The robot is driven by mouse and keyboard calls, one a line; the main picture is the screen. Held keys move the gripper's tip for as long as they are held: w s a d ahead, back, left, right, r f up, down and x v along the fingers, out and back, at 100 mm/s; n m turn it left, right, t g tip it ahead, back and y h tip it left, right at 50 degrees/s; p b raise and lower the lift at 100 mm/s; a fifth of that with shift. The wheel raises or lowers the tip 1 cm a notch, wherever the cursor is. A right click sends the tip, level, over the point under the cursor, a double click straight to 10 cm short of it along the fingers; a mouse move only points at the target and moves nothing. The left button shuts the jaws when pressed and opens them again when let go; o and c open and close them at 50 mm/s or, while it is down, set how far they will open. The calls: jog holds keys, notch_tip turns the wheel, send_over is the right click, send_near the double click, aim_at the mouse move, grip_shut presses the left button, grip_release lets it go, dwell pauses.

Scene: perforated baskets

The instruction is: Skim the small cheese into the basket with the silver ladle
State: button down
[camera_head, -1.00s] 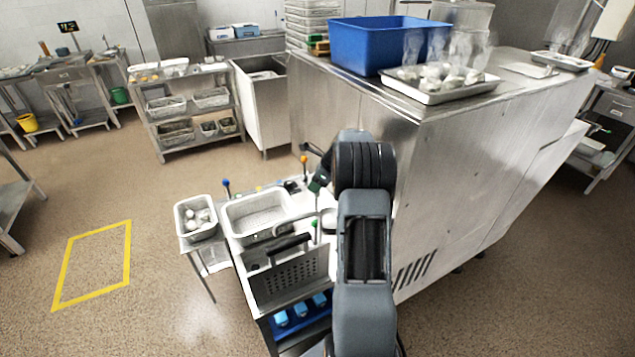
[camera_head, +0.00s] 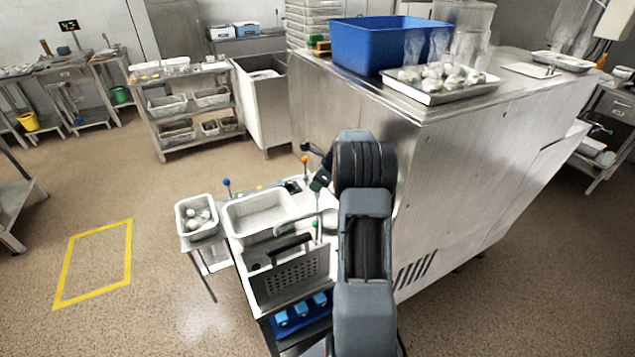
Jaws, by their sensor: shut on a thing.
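My gripper (camera_head: 319,186) is small and partly hidden by my arm, above the right side of the work cart. It is shut on the silver ladle (camera_head: 318,208), whose thin handle hangs down below it; the bowl is hard to make out. A white perforated basket (camera_head: 238,224) sits on the cart to the left of my gripper. A white tub (camera_head: 183,224) on a side shelf further left holds several small white round pieces (camera_head: 199,217), which look like cheeses. I cannot tell which is the small cheese.
Knobbed rods stand around the cart, one blue (camera_head: 227,182) and one orange (camera_head: 304,159). A perforated dark-handled box (camera_head: 297,276) stands at the cart's front. A tall steel counter (camera_head: 480,170) blocks the right, with a blue bin (camera_head: 375,48) on top. Floor is clear at left.

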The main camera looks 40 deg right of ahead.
jog(key=shift+r+p, duration=0.8)
jog(key=shift+r, duration=0.4)
jog(key=shift+b, duration=1.25)
jog(key=shift+r, duration=0.95)
jog(key=shift+r+p, duration=0.85)
jog(key=shift+f, duration=0.15)
